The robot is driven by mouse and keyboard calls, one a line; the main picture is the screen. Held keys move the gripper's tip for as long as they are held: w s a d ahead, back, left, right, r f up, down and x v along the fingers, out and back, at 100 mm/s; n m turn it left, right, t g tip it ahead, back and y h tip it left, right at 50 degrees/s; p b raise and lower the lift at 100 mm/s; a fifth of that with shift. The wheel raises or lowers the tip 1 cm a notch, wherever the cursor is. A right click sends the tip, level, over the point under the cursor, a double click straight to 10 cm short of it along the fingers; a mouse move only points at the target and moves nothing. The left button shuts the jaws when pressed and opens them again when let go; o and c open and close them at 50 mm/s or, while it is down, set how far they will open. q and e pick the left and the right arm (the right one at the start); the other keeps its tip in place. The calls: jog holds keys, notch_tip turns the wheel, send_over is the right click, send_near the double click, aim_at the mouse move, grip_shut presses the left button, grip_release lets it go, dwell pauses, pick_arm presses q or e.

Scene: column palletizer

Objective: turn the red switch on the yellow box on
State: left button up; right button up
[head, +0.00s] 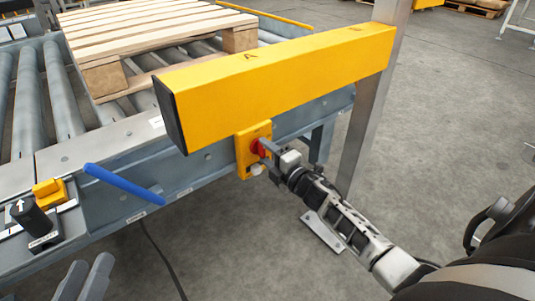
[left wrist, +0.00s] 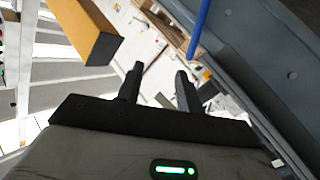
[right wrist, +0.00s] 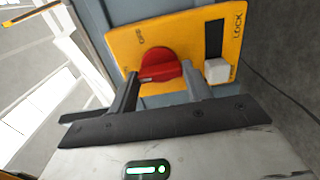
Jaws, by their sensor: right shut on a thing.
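The yellow box (head: 242,158) is a small panel on the side of the conveyor frame, below a long yellow beam. Its round red switch (head: 257,148) faces my right gripper (head: 268,156). In the right wrist view the red switch (right wrist: 160,66) sits between the two fingers of my right gripper (right wrist: 160,80), which is shut on it. The yellow box (right wrist: 190,30) there shows the word LOCK, a dark slot and a small white block. My left gripper (head: 84,278) is at the bottom left, away from the box. It is open and empty in the left wrist view (left wrist: 160,80).
The yellow beam (head: 275,80) hangs just above the box, beside a grey post (head: 372,110). A wooden pallet (head: 150,35) lies on the rollers behind. A blue bar (head: 125,184) sticks out near my left gripper.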

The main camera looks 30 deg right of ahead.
jog(key=o, duration=1)
jog(key=shift+s, duration=0.15)
jog(key=shift+s, duration=0.35)
pick_arm(q)
jog(key=p, duration=0.1)
jog(key=f+g+y+p, duration=0.1)
jog(key=f+p, duration=0.1)
jog(key=p, duration=0.1)
jog(key=shift+s+a+m+y, duration=0.3)
jog(key=shift+s+a, duration=0.05)
pick_arm(e)
jog(key=s, duration=1)
jog(key=s+d, duration=0.1)
jog(key=s, duration=0.4)
jog(key=shift+d, duration=0.1)
